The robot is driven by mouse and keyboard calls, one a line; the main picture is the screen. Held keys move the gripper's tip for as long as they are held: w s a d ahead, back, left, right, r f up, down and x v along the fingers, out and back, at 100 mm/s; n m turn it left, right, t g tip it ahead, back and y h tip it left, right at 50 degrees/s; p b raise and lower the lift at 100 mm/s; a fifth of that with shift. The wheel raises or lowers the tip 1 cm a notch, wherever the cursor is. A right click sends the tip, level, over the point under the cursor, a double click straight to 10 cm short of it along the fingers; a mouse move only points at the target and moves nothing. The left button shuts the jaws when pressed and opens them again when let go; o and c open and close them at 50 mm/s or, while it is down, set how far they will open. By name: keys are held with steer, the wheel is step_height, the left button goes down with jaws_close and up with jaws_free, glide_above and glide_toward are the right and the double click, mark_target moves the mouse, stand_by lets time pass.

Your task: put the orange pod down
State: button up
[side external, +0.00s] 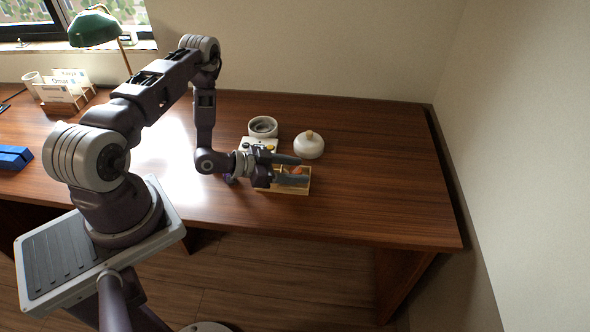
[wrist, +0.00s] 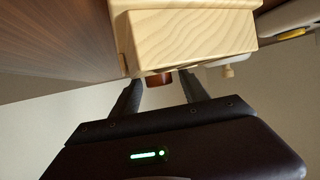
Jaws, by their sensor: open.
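My gripper (side external: 297,169) is open at the light wooden box (side external: 305,188) on the desk, its fingers reaching over the box. A small orange-red thing, seemingly the orange pod (side external: 299,170), shows between the fingers in the side view. In the wrist view, a reddish-brown piece (wrist: 160,79) shows between the open fingers (wrist: 161,88), just past the edge of the wooden box (wrist: 190,38). Most of the pod is hidden by the fingers and the box. I cannot tell whether a finger touches it or what it rests on.
A green lamp (side external: 93,28), card holder (side external: 62,95) and blue object (side external: 15,158) are at left. The desk's right side (side external: 385,170) is clear.

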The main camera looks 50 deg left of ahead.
steer(key=v, duration=1.1)
steer(key=shift+s+a+r, duration=0.2)
steer(key=shift+s+a, duration=0.05)
steer(key=shift+w+a+r+m+g, duration=0.15)
steer(key=shift+w+a+m+g, duration=0.1)
steer(key=shift+m+g, duration=0.05)
steer(key=w+a+r+g+y, duration=0.45)
steer(key=w+r+y, duration=0.2)
steer(key=r, duration=0.65)
steer(key=s+d+r+n+y, duration=0.1)
steer(key=d+r, duration=0.1)
steer(key=r, duration=0.3)
steer(key=s+d+r+n+y, duration=0.1)
steer(key=s+d+r, duration=0.1)
steer(key=r, duration=0.4)
steer(key=s+d+r+n+g+h, duration=0.1)
steer(key=s+d+r, duration=0.2)
steer(key=s+d, duration=0.4)
steer(key=s+d+r+n+g+h, duration=0.1)
steer(key=s+d+r+n+h, duration=0.1)
steer(key=s+d, duration=0.6)
steer(key=s+r, duration=0.1)
steer(key=s, duration=0.3)
steer(key=shift+r, duration=0.4)
